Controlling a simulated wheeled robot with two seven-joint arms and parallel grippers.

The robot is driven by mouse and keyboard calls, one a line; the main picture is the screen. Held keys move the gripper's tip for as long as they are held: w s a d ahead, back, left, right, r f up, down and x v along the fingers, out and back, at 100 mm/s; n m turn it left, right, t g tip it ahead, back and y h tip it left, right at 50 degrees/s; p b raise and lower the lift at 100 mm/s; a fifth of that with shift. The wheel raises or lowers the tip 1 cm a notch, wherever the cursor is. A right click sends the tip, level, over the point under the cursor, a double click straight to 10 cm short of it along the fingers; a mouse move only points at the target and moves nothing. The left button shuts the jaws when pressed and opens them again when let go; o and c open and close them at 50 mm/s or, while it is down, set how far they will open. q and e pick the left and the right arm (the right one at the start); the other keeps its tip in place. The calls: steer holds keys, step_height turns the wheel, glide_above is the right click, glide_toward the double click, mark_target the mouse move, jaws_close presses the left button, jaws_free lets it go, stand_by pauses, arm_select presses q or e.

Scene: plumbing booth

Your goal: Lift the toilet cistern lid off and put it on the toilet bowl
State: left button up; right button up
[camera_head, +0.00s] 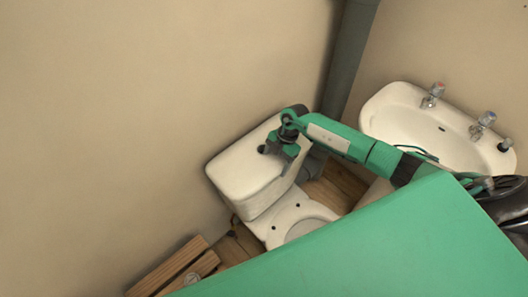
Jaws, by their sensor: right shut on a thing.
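The white cistern lid (240,168) lies on top of the cistern (265,198) against the beige wall, and it looks level with it. I cannot make out a gap between them. My right gripper (284,157) reaches in from the right and is shut on the lid at its front edge, towards the far end. The gripper hides that part of the edge. The toilet bowl (297,212) is in front of the cistern, its near part hidden by a green part of my own body. My left gripper is out of view.
A white washbasin (405,125) with taps stands at the right, behind my right arm. A grey pipe (350,55) runs up the wall corner. A wooden crate-like object (178,268) is at the lower left. Wooden floor (340,185) shows beside the toilet.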

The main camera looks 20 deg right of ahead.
steer(key=shift+w+r, duration=0.15)
steer(key=shift+w, duration=0.05)
steer(key=shift+c, duration=1.3)
